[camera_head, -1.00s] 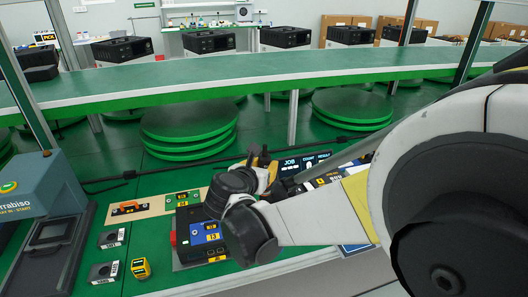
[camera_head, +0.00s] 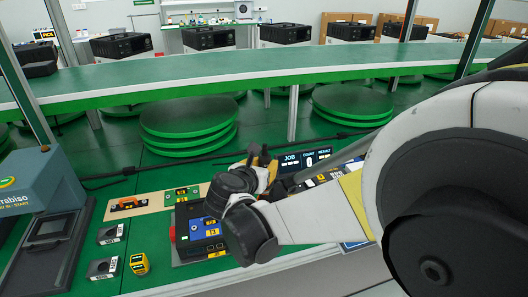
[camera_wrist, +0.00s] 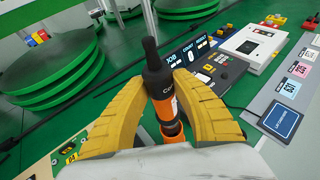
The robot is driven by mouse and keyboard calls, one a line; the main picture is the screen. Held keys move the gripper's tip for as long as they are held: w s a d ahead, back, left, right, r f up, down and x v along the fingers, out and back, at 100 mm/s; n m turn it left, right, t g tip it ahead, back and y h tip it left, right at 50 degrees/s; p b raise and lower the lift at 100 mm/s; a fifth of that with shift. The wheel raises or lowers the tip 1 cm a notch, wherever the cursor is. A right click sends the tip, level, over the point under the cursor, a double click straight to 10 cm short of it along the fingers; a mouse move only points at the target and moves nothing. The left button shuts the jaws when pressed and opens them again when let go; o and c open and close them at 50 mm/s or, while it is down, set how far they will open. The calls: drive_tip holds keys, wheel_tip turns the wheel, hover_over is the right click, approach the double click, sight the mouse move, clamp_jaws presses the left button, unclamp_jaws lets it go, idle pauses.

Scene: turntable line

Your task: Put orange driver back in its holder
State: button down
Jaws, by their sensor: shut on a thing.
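The orange driver (camera_wrist: 168,112) has a black upper part and stands roughly upright, slightly tilted, in the wrist view. My gripper (camera_wrist: 162,84), with its two curved yellow fingers, is shut around the driver where black meets orange.
Below my gripper lies a green bench with a black box (camera_head: 200,238) and a JOB/COUNT display (camera_head: 304,160). A beige board (camera_head: 155,204) and a blue-grey machine (camera_head: 40,195) are at left. A conveyor (camera_head: 270,75) and round green platforms (camera_head: 188,128) stand behind.

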drive_tip(key=shift+f, duration=0.1)
drive_tip(key=shift+f, duration=1.25)
drive_tip(key=c, duration=1.1)
unclamp_jaws()
drive_tip(key=shift+o, duration=0.2)
drive_tip(key=v, duration=1.2)
drive_tip(key=shift+s+f, duration=0.1)
